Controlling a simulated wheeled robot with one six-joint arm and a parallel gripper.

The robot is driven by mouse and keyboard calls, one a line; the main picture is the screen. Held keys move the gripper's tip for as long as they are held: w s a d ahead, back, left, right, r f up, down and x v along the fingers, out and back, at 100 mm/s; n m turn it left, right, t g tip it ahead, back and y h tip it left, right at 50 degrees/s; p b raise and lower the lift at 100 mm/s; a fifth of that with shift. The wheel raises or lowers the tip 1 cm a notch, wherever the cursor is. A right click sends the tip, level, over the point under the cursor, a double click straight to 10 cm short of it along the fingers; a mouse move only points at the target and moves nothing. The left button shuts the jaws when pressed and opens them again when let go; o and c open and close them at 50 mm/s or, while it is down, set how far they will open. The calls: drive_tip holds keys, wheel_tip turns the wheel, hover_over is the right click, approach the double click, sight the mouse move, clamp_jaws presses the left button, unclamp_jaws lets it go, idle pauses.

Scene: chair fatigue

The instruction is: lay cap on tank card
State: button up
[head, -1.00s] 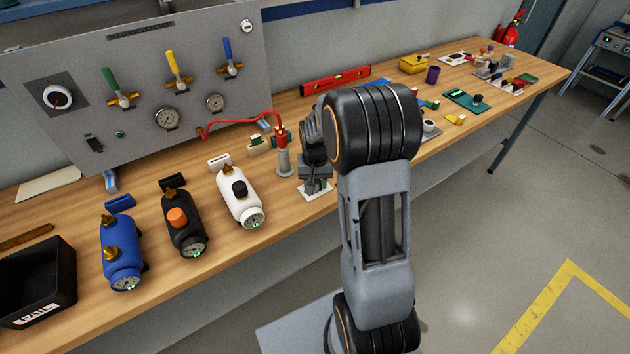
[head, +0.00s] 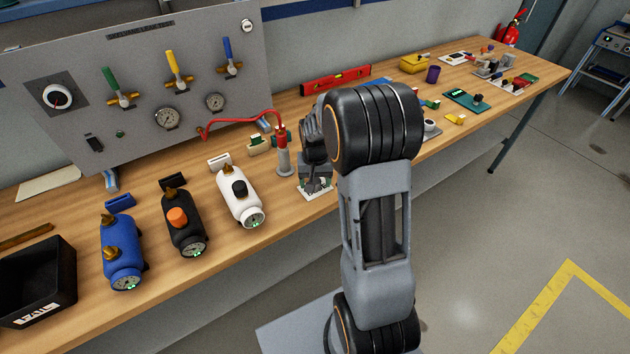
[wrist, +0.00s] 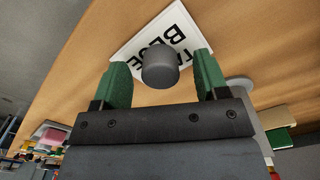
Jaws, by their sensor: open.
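A white card (wrist: 137,45) with large black lettering lies on the bench under my gripper. The card also shows in the head view (head: 312,197), partly covered by the gripper. A dark grey round cap (wrist: 160,70) appears over the card's near part, hiding some letters. My gripper (wrist: 162,72) is open, with its green fingers on either side of the cap and a gap at each side. In the head view my gripper (head: 315,183) is just above the card, and the cap cannot be made out there.
White (head: 240,198), black (head: 185,225) and blue (head: 122,250) tanks lie to the left on the bench. A grey post (head: 284,160) with a red hose stands close left of my gripper. A black bin (head: 38,282) is at the far left.

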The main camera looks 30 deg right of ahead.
sight(315, 181)
wheel_tip(315, 181, up, 11)
drive_tip(key=s+a+r+n+t, duration=0.1)
drive_tip(key=s+a, duration=0.3)
drive_tip(key=s, duration=0.4)
drive_tip(key=s+a+r+n+t, duration=0.2)
drive_tip(key=s+a, duration=0.3)
drive_tip(key=s, duration=0.3)
drive_tip(key=shift+a+n+t, duration=0.2)
drive_tip(key=shift+n+t, duration=0.4)
drive_tip(key=shift+n, duration=0.2)
drive_tip(key=shift+r, duration=0.1)
